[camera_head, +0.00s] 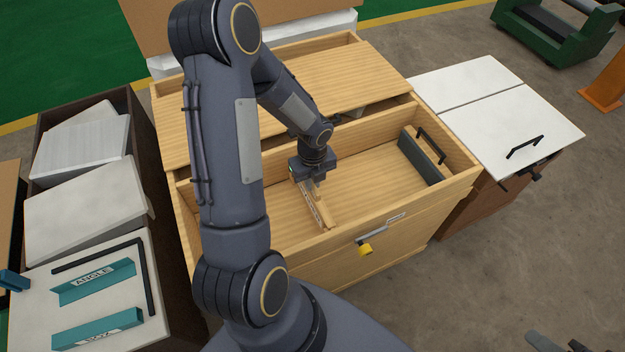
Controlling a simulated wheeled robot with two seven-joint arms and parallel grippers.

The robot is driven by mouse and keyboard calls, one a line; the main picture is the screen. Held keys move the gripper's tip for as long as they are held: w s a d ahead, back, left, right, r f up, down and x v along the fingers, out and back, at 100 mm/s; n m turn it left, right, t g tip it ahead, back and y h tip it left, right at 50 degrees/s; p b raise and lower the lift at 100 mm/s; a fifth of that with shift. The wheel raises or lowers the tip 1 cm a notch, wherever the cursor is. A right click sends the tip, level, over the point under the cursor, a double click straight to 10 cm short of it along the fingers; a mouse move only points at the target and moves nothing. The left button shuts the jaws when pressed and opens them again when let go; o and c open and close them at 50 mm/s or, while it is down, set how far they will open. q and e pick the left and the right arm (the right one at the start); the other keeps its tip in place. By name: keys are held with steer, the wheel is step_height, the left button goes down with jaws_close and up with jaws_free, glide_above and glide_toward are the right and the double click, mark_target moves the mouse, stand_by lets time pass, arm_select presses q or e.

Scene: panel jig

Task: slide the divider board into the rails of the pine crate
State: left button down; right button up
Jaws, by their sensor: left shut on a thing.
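The pine crate (365,230) stands open in the middle, with its inside floor in view. My left gripper (314,184) is inside the crate's opening, shut on a thin pale wooden board (316,206), which I take for the divider board. The board is upright and slightly tilted, with dark marks along its face. It is near the crate's front wall; I cannot tell whether its lower edge touches the floor or sits in a rail. My arm hides the crate's left part. No rails can be made out.
A grey panel with a black handle (420,157) stands at the crate's right end. A yellow tag (365,250) hangs on the front. A white-topped cabinet (510,115) is to the right. A dark bin (165,235) with white panels and teal angle pieces (95,282) is left.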

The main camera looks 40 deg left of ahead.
arm_select(q)
steer(key=shift+f+b, duration=0.35)
steer(key=shift+f, duration=0.15)
steer(key=c, duration=1.4)
jaws_free()
steer(key=shift+o, duration=0.2)
steer(key=shift+r, duration=0.1)
step_height(320, 180, up, 7)
steer(key=shift+f+p, duration=0.1)
steer(key=shift+p, duration=0.6)
steer(key=shift+r, duration=0.45)
